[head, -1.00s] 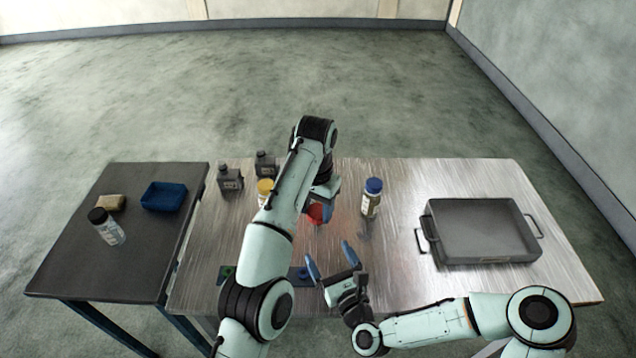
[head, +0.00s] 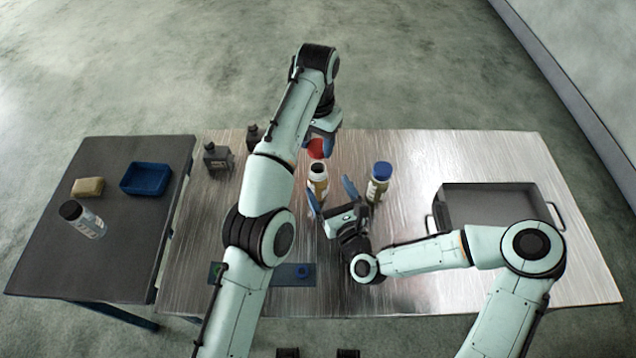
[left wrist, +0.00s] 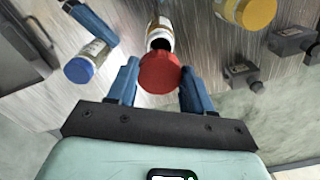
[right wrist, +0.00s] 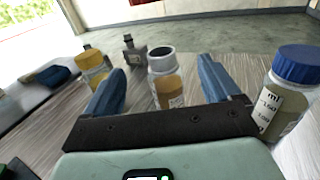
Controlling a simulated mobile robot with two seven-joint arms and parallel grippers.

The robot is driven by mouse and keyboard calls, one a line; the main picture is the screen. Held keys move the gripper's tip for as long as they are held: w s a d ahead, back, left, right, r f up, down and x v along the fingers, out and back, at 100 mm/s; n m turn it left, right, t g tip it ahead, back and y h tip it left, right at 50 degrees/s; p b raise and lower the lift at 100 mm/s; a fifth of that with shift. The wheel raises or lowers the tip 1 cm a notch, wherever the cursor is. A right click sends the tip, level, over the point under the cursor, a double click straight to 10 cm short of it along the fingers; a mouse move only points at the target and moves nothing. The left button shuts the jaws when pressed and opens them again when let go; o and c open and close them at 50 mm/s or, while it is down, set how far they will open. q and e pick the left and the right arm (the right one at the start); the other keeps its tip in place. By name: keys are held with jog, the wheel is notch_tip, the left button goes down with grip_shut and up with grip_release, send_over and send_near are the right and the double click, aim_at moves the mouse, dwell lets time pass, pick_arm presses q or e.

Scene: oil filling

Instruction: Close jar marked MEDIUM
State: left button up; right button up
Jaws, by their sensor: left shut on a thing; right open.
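The open jar (head: 318,178) with amber contents stands upright on the metal table; its dark mouth shows in the left wrist view (left wrist: 160,42). I cannot read its label. My left gripper (head: 320,143) is shut on a red lid (head: 316,149), held just above and beyond the jar's mouth, apart from it. The red lid sits between both fingertips in the left wrist view (left wrist: 159,73). My right gripper (head: 331,191) is open and low, its fingers pointing at the jar. In the right wrist view the jar (right wrist: 167,88) appears between the fingers, with gaps on both sides.
A blue-lidded jar (head: 380,178) stands close right of my right gripper. A yellow-lidded jar (right wrist: 92,65) and dark bottles (head: 217,158) stand left. A metal tray (head: 490,187) is at right. A dark button strip (head: 290,273) lies near the front edge. The left table holds a blue bin (head: 146,178).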

pick_arm(q)
jog(key=shift+w, duration=0.15)
pick_arm(e)
notch_tip(320, 180, down, 8)
jog(key=shift+w+r, duration=0.1)
jog(key=x, duration=0.7)
jog(key=shift+w, duration=0.25)
jog(key=c, duration=1.5)
pick_arm(q)
send_over(317, 169)
jog(key=shift+f, duration=2.55)
jog(key=shift+f, duration=0.9)
jog(key=shift+f, duration=0.55)
